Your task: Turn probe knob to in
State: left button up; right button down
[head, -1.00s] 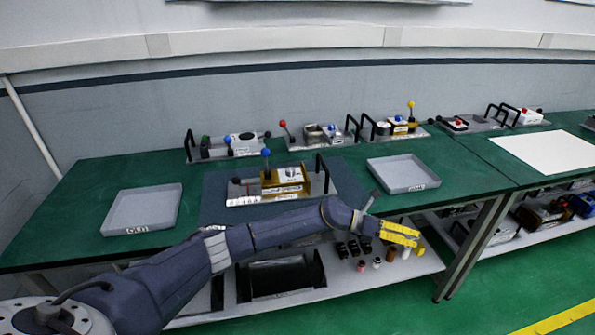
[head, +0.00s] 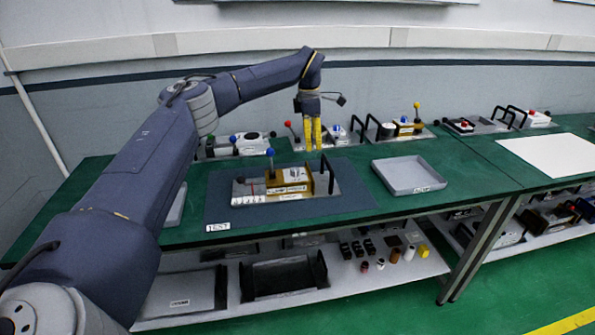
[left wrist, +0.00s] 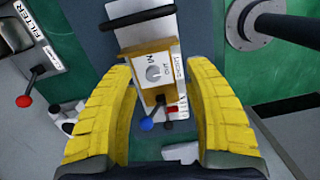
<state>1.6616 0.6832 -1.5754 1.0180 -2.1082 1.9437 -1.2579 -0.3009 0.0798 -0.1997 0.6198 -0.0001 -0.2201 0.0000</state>
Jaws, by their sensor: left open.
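The microwave generator unit on the mat carries a gold block (head: 287,180) with a white top, a blue-ball lever (head: 270,153) and a black handle. In the left wrist view a small round grey knob (left wrist: 153,72) sits on the white labelled face of the gold block (left wrist: 150,97). I cannot read its setting surely. My left gripper (head: 313,148) points down above and behind the unit, with yellow fingers. In the left wrist view its fingers (left wrist: 160,135) are spread, with the block showing between and beyond them, and nothing is held. My right gripper is not in view.
A grey tray (head: 408,175) lies right of the unit. Another tray (head: 176,207) is partly hidden behind my left arm. Other units with levers and handles line the back of the green table (head: 450,176). A black handle (head: 326,174) stands at the unit's right end.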

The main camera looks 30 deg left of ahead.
pick_arm(q)
notch_tip(320, 180, up, 4)
jog(key=n+y, duration=0.1)
send_over(295, 169)
notch_tip(295, 169, down, 17)
jog(key=shift+r, duration=0.15)
dwell(0.5)
grip_shut()
